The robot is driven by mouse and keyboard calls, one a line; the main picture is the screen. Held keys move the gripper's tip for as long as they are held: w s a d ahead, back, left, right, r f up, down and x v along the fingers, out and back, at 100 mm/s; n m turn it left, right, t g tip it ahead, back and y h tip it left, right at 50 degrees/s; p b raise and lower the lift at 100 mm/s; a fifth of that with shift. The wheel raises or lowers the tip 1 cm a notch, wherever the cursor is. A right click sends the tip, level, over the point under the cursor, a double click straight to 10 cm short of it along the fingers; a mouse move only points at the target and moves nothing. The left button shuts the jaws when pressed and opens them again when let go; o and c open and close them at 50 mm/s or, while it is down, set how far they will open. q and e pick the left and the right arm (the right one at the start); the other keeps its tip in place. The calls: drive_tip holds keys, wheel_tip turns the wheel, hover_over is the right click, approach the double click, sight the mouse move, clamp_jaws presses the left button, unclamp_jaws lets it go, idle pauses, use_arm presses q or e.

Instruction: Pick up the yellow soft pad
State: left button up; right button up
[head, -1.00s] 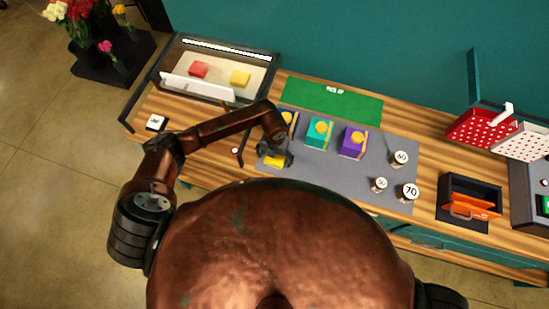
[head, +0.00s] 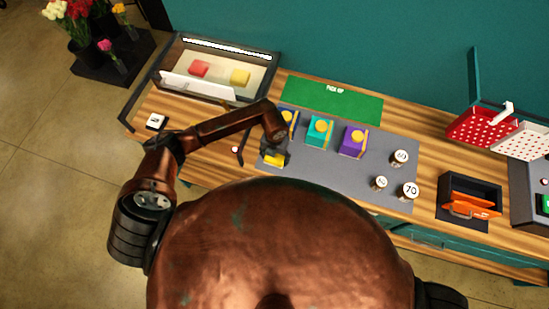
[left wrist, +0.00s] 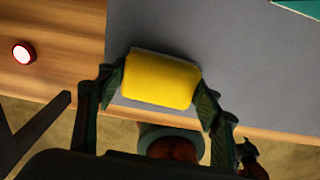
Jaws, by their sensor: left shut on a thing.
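The yellow soft pad (head: 274,160) is at the front left of the grey mat, between the fingers of my left gripper (head: 275,155). In the left wrist view the yellow pad (left wrist: 161,80) fills the space between the two fingertips of my left gripper (left wrist: 162,88), which press on its left and right sides. The pad looks level over the grey mat; I cannot tell whether it still touches it. My right gripper is not in view.
The grey mat (head: 330,176) carries a blue, a teal (head: 320,133) and a purple box (head: 353,142), and several round weights (head: 410,191) at right. A glass-fronted case (head: 215,75) holds a red and another yellow pad. A green mat (head: 332,98) lies behind.

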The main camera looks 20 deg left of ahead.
use_arm(q)
drive_tip(key=shift+w+r+b, duration=0.1)
drive_tip(key=shift+r+b, duration=0.3)
drive_tip(key=shift+r, duration=0.15)
drive_tip(key=s+a+r+b, duration=0.5)
drive_tip(key=s+a+r, duration=0.2)
drive_tip(key=s+r, duration=0.5)
drive_tip(key=shift+a, duration=0.2)
drive_tip(key=o, duration=0.5)
drive_tip(key=c, duration=0.4)
drive_tip(key=shift+o, duration=0.2)
drive_tip(key=shift+f, duration=0.1)
